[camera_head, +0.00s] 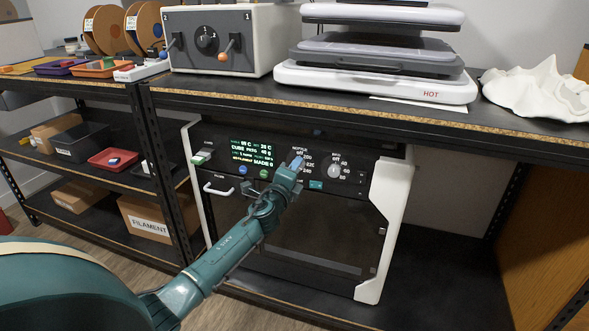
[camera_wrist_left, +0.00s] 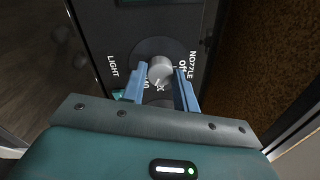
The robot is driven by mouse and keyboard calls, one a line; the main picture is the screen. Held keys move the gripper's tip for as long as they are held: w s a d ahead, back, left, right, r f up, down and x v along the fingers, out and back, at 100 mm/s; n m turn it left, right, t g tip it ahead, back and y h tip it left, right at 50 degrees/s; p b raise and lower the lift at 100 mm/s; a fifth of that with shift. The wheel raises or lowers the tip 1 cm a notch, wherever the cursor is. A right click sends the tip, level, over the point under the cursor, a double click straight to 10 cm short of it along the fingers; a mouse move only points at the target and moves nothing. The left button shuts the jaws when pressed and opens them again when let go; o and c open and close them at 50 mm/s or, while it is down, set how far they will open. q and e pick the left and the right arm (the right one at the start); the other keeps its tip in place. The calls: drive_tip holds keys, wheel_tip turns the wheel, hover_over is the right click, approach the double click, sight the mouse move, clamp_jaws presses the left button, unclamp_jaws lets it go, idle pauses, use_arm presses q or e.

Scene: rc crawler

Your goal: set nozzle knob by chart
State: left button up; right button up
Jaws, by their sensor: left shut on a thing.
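The printer (camera_head: 390,205) stands under the bench with a black control panel. My left gripper (camera_head: 296,163) reaches up to the nozzle knob on that panel and covers most of it. In the left wrist view the grey round nozzle knob (camera_wrist_left: 160,69) sits between the blue fingertips of my left gripper (camera_wrist_left: 161,83), which is shut on it. The word NOZZLE and "off" show beside it; its pointer mark is not clear. The lit display (camera_head: 250,153) shows green and white text, including CUBE and PETG. No chart can be made out. My right gripper is not in view.
The bed knob (camera_head: 334,171) is just right of my gripper. A teal switch (camera_head: 316,184) lies below, near the fingers. A green button (camera_head: 264,174) and blue button (camera_head: 243,170) are under the display. The bench edge (camera_head: 350,119) overhangs the panel closely.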

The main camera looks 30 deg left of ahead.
use_arm(q)
drive_tip(key=m, duration=0.3)
drive_tip(key=shift+m+p, duration=0.3)
drive_tip(key=shift+p, duration=0.05)
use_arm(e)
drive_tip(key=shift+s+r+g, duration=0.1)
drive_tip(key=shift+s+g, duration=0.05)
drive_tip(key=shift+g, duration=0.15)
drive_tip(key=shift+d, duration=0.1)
use_arm(q)
drive_tip(key=o, duration=1)
drive_tip(key=shift+c, duration=0.2)
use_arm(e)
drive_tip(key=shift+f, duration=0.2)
use_arm(q)
drive_tip(key=p+v, duration=0.2)
drive_tip(key=v, duration=1.1)
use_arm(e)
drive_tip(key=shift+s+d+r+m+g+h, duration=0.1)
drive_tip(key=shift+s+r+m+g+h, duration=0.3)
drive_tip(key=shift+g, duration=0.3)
